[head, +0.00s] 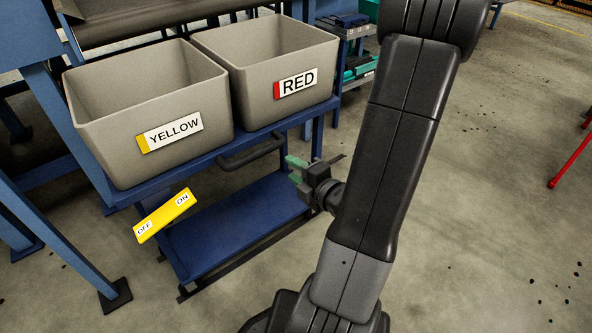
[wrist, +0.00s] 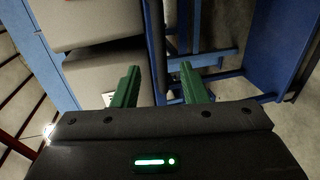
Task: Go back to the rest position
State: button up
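My gripper (wrist: 156,87) shows in the wrist view with its two green fingers apart and nothing between them. In the head view my gripper (head: 296,168) is partly hidden by my dark arm, and sits in front of the blue cart, below the RED bin. The cart's bar and blue frame show beyond the fingers in the wrist view.
A grey bin marked YELLOW (head: 215,92) and a grey bin marked RED (head: 326,62) stand on the blue cart (head: 228,226). A yellow OFF/ON plate (head: 165,215) is at the cart's front left. Open floor lies to the right, with a red stand (head: 570,160).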

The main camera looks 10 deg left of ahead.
aim_at(268, 151)
jog(key=shift+w+a, duration=0.1)
jog(key=b+x, duration=0.3)
jog(key=x, duration=1)
jog(key=shift+w+a, duration=0.2)
jog(key=p+v, duration=0.3)
jog(key=v, duration=1.1)
jog(key=b+x, duration=0.3)
jog(key=x, duration=1.1)
jog(key=shift+a+f+b, duration=0.1)
jog(key=shift+a+b, duration=0.1)
jog(key=shift+b, duration=0.2)
jog(key=w+d+b, duration=0.1)
jog(key=w+d, duration=1.1)
jog(key=w, duration=0.3)
jog(key=p+v, duration=0.4)
jog(key=v, duration=0.9)
jog(key=shift+s, duration=0.3)
